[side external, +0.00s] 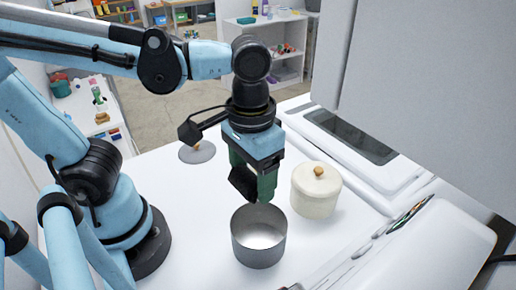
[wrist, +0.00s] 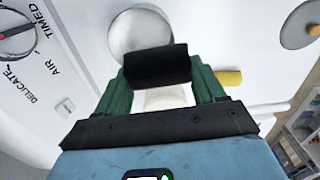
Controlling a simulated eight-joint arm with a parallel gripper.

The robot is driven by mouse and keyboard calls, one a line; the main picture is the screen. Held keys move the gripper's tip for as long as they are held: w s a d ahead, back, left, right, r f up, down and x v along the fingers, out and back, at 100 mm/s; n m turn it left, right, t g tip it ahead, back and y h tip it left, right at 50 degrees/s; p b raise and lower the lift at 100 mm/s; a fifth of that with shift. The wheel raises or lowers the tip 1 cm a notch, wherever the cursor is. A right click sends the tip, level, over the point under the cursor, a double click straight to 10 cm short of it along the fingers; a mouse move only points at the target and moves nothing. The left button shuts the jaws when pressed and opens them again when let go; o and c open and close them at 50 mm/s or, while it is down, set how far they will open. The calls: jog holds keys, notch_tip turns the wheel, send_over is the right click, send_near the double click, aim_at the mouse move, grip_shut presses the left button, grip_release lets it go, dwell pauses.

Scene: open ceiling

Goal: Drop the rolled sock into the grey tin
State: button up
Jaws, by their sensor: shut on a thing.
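My gripper (side external: 252,184) has green fingers and is shut on the rolled sock (side external: 242,184), a dark, thick roll. The sock shows clearly across the fingertips in the wrist view (wrist: 157,66). The grey tin (side external: 258,250) is an open, round metal pot standing upright on the white surface. My gripper holds the sock above the tin's rim, toward its far side in the side view. In the wrist view the tin (wrist: 130,38) lies just beyond the sock, which overlaps its near edge. The tin's visible inside looks empty.
A cream lidded pot (side external: 316,194) stands right of the tin. A grey lid with an orange knob (side external: 197,152) lies behind. A labelled control panel (wrist: 35,70) and a yellow cylinder (wrist: 228,77) show in the wrist view. The white surface left of the tin is clear.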

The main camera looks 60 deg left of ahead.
jog(key=d+r, duration=0.3)
jog(key=d, duration=0.2)
jog(key=shift+w+a+f, duration=0.1)
jog(key=shift+f, duration=1.25)
jog(key=shift+a+f, duration=0.1)
jog(key=shift+f, duration=1.25)
jog(key=o, duration=1.1)
jog(key=shift+r, duration=0.15)
notch_tip(320, 180, up, 12)
jog(key=shift+f, duration=0.1)
